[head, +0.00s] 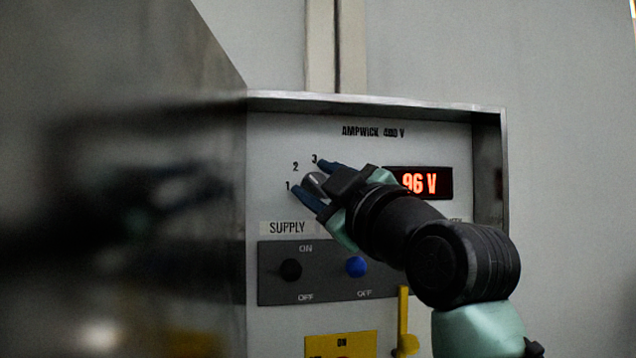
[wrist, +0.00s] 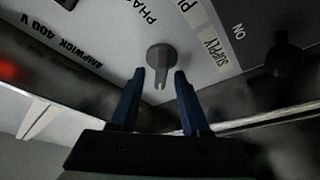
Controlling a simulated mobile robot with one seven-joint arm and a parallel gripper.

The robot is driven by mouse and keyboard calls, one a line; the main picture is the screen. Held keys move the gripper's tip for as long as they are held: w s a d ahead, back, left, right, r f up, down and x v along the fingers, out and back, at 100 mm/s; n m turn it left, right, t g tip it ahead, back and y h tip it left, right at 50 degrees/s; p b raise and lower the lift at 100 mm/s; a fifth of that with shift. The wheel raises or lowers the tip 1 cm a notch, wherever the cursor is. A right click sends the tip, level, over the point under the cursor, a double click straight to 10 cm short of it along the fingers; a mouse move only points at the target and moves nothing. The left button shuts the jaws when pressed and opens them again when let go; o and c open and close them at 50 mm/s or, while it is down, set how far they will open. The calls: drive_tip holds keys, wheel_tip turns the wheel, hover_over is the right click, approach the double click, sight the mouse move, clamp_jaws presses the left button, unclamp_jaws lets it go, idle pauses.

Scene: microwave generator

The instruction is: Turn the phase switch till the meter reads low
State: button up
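The phase switch is a grey rotary knob (head: 314,184) on the panel of the metal cabinet, with marks 1, 2 and 3 around its left and upper side. My gripper (head: 314,182) is at the knob, with one blue finger above it and one below. In the wrist view the knob (wrist: 160,58) shows just ahead of the gap between the two spread fingertips (wrist: 160,74), with clear space on both sides. The meter (head: 430,183) shows "96 V" in red. My gripper hides its left end, so a further digit cannot be ruled out.
Below is a grey plate with a black supply switch (head: 291,270) and a blue switch (head: 356,266). A yellow lever (head: 404,330) and a yellow plate (head: 340,345) are lower. An open metal door (head: 120,180) stands close on the left.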

drive_tip(key=b+v, duration=0.6)
drive_tip(key=v, duration=0.7)
drive_tip(key=shift+a, duration=0.1)
drive_tip(key=s+a+f+m+t+h, duration=0.2)
drive_tip(key=s+m+t+h, duration=0.2)
drive_tip(key=m, duration=0.3)
drive_tip(key=s+a+f+m+t+h, duration=0.2)
drive_tip(key=s+a+m+t+h, duration=0.1)
drive_tip(key=s+m+h, duration=0.3)
drive_tip(key=shift+s+a+f+m+t, duration=0.2)
drive_tip(key=shift+s+m+t, duration=0.55)
drive_tip(key=shift+m, duration=0.25)
drive_tip(key=shift+w, duration=0.15)
idle(1.1)
